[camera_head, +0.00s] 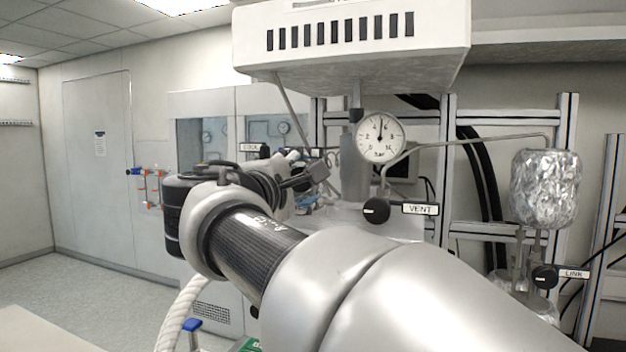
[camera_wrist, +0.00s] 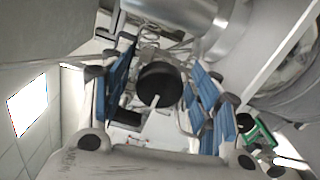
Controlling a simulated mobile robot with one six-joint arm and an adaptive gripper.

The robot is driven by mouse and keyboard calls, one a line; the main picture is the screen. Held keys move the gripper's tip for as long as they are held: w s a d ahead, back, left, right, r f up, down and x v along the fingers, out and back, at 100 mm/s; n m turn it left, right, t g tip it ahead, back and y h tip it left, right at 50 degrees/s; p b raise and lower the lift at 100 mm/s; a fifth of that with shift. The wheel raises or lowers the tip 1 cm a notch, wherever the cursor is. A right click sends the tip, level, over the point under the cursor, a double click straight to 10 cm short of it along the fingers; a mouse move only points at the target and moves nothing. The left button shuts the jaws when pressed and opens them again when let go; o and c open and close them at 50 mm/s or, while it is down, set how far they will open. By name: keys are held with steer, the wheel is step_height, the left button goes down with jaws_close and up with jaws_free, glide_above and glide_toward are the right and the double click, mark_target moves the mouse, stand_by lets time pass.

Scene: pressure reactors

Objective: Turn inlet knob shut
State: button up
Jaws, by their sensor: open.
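A round black knob (camera_wrist: 160,85) with a pale pointer mark shows in the wrist view, centred between the two blue-padded fingers of my gripper (camera_wrist: 161,58). The mark lies at the knob's lower edge in the picture. The fingers are open, with a gap on either side of the knob; I cannot tell how deep it sits between them. No label shows beside this knob, so I cannot confirm it is the inlet knob. In the head view my gripper (camera_head: 308,180) reaches in front of the reactor and hides what lies behind it.
The head view shows a pressure gauge (camera_head: 380,137), a black VENT knob (camera_head: 376,211) right of my gripper and a black LINK knob (camera_head: 545,276) at far right. A foil-wrapped vessel (camera_head: 545,189) stands above it. Thin metal tubing (camera_head: 470,143) runs between. A white hood (camera_head: 350,45) hangs above.

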steer(key=v, duration=1.1)
steer(key=shift+s, duration=0.35)
steer(key=shift+a, duration=0.1)
